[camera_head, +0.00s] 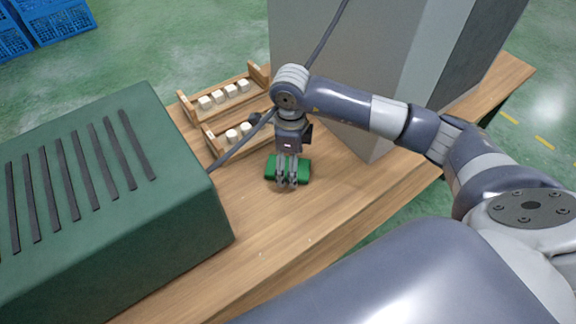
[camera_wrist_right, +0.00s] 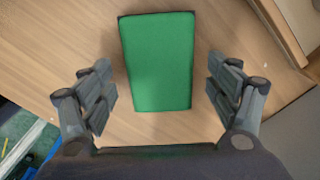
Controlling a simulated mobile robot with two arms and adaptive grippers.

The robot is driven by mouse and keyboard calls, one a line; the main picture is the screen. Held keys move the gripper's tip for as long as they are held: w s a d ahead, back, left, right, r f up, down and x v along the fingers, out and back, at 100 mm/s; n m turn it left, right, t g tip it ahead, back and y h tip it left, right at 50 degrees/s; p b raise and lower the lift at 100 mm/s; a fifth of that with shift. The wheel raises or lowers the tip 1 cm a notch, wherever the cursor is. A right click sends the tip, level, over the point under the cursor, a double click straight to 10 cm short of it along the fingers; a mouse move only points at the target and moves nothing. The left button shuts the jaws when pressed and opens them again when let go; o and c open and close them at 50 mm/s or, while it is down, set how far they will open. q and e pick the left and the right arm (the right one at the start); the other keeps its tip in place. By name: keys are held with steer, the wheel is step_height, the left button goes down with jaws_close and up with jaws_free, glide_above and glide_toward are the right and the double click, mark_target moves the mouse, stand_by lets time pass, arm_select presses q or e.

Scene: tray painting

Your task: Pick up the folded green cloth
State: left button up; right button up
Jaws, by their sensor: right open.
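The folded green cloth (camera_head: 302,168) lies flat on the wooden table in the head view, partly hidden behind my right gripper (camera_head: 287,184). In the right wrist view the cloth (camera_wrist_right: 158,62) is a bright green rectangle lying between and ahead of the fingers. My right gripper (camera_wrist_right: 160,92) is open, with one finger on each side of the cloth and clear wood between each finger and the cloth's edges. It holds nothing. My left gripper is not in view.
A green slotted box (camera_head: 110,200) stands at the left of the table (camera_head: 290,245). A wooden rack (camera_head: 222,92) with several white blocks is behind the cloth. A large grey cabinet (camera_head: 345,60) stands behind the arm. A dark cable runs diagonally past the gripper. The table's front is clear.

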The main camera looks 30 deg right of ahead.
steer(key=shift+f, duration=0.1)
steer(key=shift+c, duration=0.6)
steer(key=c, duration=1.1)
steer(key=shift+r, duration=0.3)
steer(key=r, duration=0.1)
steer(key=r+b, duration=0.1)
steer(key=r, duration=0.1)
steer(key=shift+s+d, duration=0.15)
steer(key=shift+d, duration=0.05)
steer(key=s+d+b, duration=0.1)
steer(key=s+d, duration=0.1)
steer(key=s, duration=0.2)
steer(key=s+d+b, duration=0.1)
steer(key=s+d, duration=0.1)
steer(key=s, duration=0.2)
steer(key=s+d+r+b, duration=0.1)
steer(key=s+d, duration=0.1)
steer(key=s, duration=0.1)
steer(key=shift+s+d+b, duration=0.3)
steer(key=shift+s, duration=0.1)
steer(key=shift+s+d+r, duration=0.15)
steer(key=shift+s+d, duration=0.1)
steer(key=shift+s, duration=0.2)
steer(key=shift+s+d+r, duration=0.1)
steer(key=shift+s+d, duration=0.1)
steer(key=shift+s, duration=0.25)
